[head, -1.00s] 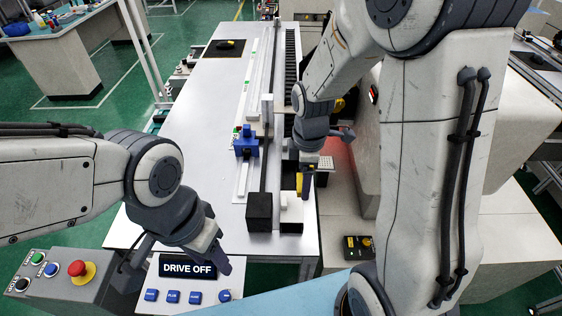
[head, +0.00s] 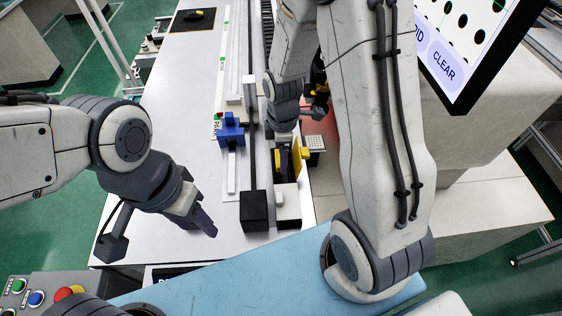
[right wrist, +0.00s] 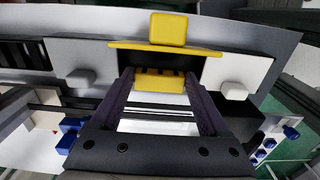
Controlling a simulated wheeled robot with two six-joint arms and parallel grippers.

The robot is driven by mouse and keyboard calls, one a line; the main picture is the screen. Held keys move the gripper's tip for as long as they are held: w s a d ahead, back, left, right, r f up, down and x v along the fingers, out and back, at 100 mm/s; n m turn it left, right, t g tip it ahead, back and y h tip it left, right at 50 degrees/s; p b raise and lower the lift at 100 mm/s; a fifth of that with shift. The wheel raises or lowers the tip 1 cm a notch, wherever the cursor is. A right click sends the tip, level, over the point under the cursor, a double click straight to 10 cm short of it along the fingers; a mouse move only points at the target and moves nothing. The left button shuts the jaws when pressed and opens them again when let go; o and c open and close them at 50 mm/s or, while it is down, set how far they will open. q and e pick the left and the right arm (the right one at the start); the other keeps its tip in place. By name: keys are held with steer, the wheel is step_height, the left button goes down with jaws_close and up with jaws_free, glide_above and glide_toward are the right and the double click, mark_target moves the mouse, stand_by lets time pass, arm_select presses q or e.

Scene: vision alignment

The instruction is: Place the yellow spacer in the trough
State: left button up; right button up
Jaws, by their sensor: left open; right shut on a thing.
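The yellow spacer (right wrist: 158,83) shows between my right fingertips in the right wrist view, with a wide yellow plate and knob beyond them. What appears to be the trough (right wrist: 205,72) is a dark recess between two white blocks. The spacer is over or in this recess; I cannot tell whether it rests on the bottom. My left gripper (head: 208,222) is open and empty above the near left of the table.
A near white block (head: 288,205) and a black block (head: 253,211) stand at the table's near right. A blue fixture (head: 231,130) stands farther back beside a long rail. A screen (head: 462,45) is at upper right.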

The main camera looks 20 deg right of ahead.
step_height(320, 180, down, 4)
steer(key=shift+s+r+p, duration=0.1)
steer(key=shift+r+p, duration=0.15)
steer(key=shift+p, duration=0.05)
steer(key=shift+f, duration=0.35)
steer(key=shift+f, duration=0.1)
steer(key=o, duration=1.2)
